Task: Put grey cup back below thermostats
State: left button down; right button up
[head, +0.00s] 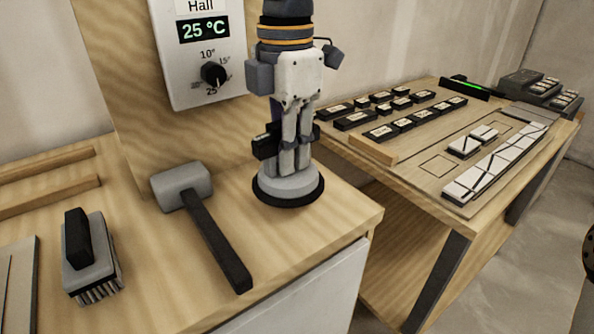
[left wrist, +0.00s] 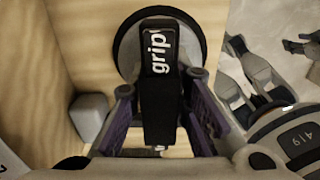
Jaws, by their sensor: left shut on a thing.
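The grey cup (head: 288,187) is a round grey suction cup with a black rim and a black handle marked "grip" (left wrist: 160,50). It is upright at the bench's right corner, on or just above the wood; contact is hard to tell. My left gripper (head: 290,150) comes down from above, with its fingers shut on the handle from both sides. The fingers also show in the left wrist view (left wrist: 160,105). The white thermostat (head: 205,50), marked "Hall" and 25 °C, is on the upright board behind, left of my gripper. Only one thermostat shows. Grey jointed parts at the wrist view's right may be my right gripper.
A mallet (head: 185,187) lies close left of the cup; its head also shows in the left wrist view (left wrist: 88,115). A brush (head: 90,257) stands further left. The bench edge (head: 345,243) is close in front. A table with tiles (head: 495,165) stands right.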

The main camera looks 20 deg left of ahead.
pick_arm(q)
jog(key=shift+w+d+f, duration=0.15)
jog(key=shift+w+f, duration=0.5)
jog(key=shift+f, duration=0.1)
notch_tip(320, 180, down, 3)
jog(key=shift+w+f, duration=0.15)
jog(key=shift+d, duration=0.1)
jog(key=c, duration=1.5)
grip_release()
jog(key=shift+f, duration=0.1)
notch_tip(320, 180, up, 12)
jog(key=shift+r, duration=0.15)
